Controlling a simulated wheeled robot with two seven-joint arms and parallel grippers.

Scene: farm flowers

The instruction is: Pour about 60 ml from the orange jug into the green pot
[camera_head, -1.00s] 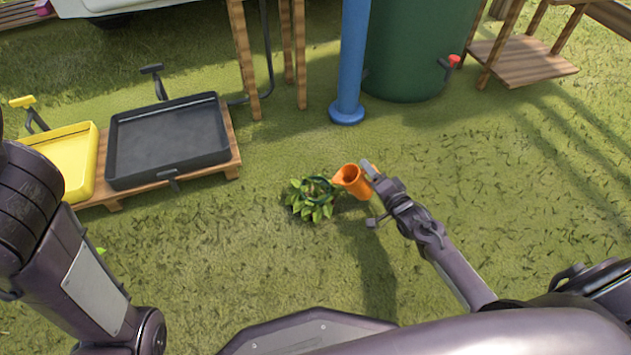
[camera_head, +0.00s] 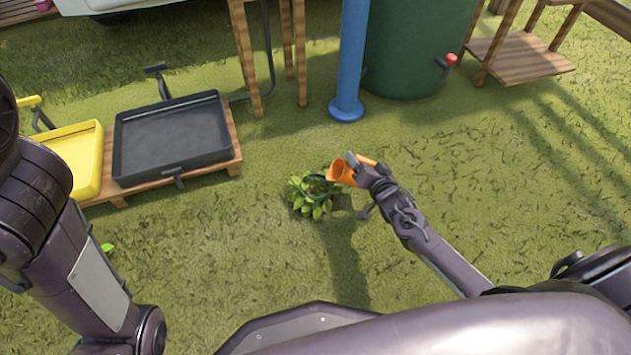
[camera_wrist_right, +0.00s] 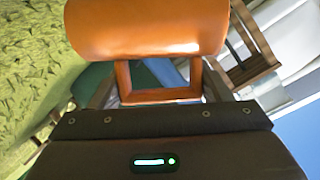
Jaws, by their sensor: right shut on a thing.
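The orange jug (camera_head: 341,174) is held up in my right gripper (camera_head: 360,168), which is shut on it. The jug is tilted, with its mouth toward the left, above the right side of a leafy plant (camera_head: 309,203). A thin dark green rim (camera_head: 322,184) shows among the leaves; the rest of the green pot is hidden by leaves. In the right wrist view the jug's orange body (camera_wrist_right: 146,28) and square handle (camera_wrist_right: 160,96) fill the space ahead of the gripper. No liquid stream can be made out. My left arm comes in at the left, with its gripper outside the picture.
A black tray (camera_head: 172,140) and a yellow tray (camera_head: 82,160) stand on a wooden pallet at left. A blue post (camera_head: 350,60) and a dark green barrel (camera_head: 415,45) with a red tap stand behind. Grass around the plant is clear.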

